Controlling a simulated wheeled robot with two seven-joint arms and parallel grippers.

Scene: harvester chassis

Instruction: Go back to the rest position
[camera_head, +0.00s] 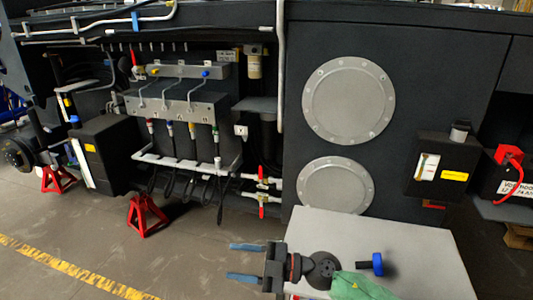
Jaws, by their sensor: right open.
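My right gripper (242,262) shows at the bottom middle of the head view, pointing left. Its two blue-tipped fingers are spread apart with nothing between them. It is in front of the left edge of a light grey table (420,245), over the floor in the picture. My left gripper is not in view.
On the table are a blue-headed knob with a dark stem (372,264) and a green item (360,287), partly cut off. Behind stands the dark harvester chassis (300,190) with round plates, valves and hoses. Red jack stands (146,215) are at left. The lower-left floor is clear.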

